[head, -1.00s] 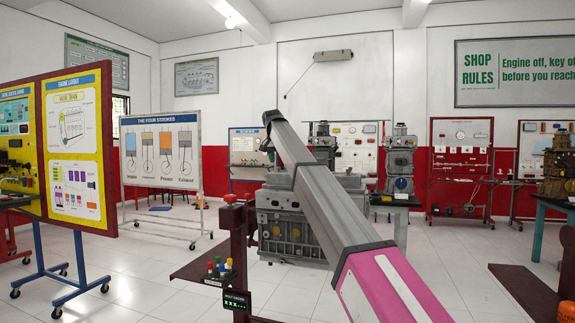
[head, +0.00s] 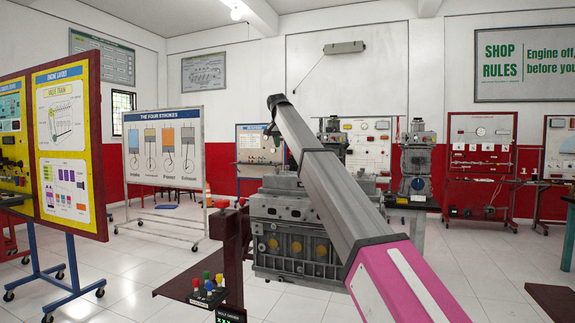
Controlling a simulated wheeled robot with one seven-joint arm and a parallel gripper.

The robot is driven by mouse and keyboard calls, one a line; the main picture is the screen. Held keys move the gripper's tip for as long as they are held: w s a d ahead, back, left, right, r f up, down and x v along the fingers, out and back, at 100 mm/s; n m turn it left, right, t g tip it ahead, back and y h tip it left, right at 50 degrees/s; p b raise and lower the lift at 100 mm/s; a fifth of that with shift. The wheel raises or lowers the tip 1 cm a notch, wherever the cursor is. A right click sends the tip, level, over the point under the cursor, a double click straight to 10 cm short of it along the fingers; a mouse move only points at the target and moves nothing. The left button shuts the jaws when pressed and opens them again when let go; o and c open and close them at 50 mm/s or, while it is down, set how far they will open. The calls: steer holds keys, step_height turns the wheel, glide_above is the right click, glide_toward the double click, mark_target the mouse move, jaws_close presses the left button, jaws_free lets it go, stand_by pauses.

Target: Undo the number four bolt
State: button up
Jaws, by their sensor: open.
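A grey engine block (head: 292,235) with round yellowish plugs on its side stands on a dark red stand (head: 231,255), in the middle of the head view. My arm crosses in front of its right part and hides some of its top. No bolt number can be made out, so I cannot tell which bolt is number four. Only a small dark part of my gripper (head: 272,131) shows at the far end of the arm, above and behind the block's left end in the picture. It appears apart from the block. Its jaws are open, with nothing visible in them.
A small tray (head: 175,290) with coloured knobs juts left from the stand, above a partly cut-off display (head: 230,316). A wheeled yellow board (head: 65,145) stands at left, a four strokes board (head: 163,150) behind. Another engine (head: 417,165) stands at right. Tiled floor between is clear.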

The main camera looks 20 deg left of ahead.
mark_target(287, 169)
steer(key=x, duration=1)
jaws_close()
